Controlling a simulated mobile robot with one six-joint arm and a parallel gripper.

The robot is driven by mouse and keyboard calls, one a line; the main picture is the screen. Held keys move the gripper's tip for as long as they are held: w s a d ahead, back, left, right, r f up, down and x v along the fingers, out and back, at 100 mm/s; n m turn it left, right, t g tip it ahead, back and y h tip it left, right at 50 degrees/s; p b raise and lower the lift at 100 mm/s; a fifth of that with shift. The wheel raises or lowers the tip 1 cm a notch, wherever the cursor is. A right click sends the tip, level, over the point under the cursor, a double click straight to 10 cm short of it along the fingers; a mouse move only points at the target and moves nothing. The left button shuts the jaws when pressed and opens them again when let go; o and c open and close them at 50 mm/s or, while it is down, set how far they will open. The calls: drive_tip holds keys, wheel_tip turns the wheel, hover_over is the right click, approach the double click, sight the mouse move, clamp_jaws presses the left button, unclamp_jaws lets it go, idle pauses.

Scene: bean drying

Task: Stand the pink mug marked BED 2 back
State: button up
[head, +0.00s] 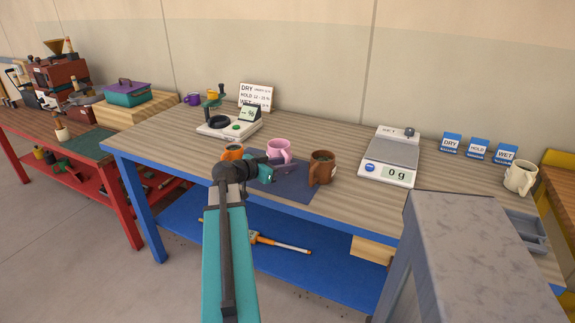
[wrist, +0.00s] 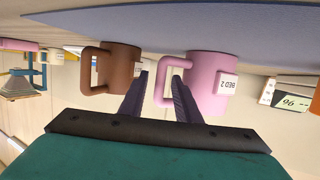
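The pink mug (head: 279,148) stands upright on a dark mat (head: 296,186) on the workbench. In the wrist view, which is upside down, the same mug (wrist: 210,85) shows its white BED 2 label. My gripper (wrist: 159,76) is open beside it, with a clear gap between the fingers. The mug's handle shows between the fingertips, with the right finger overlapping part of it. I cannot tell whether a finger touches the mug. In the head view, my gripper (head: 273,165) is low in front of the mug, and its fingertips are hard to make out.
A brown mug (head: 322,167) stands close on the right, also on the mat. An orange mug (head: 232,152) is at the left. A moisture meter (head: 220,128) stands behind, and a scale (head: 390,155) reading 0 g stands to the right. Bare bench lies between the brown mug and scale.

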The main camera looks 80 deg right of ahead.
drive_tip(key=b+v, duration=0.1)
drive_tip(key=v, duration=1)
drive_tip(key=shift+a+f, duration=0.1)
idle(0.5)
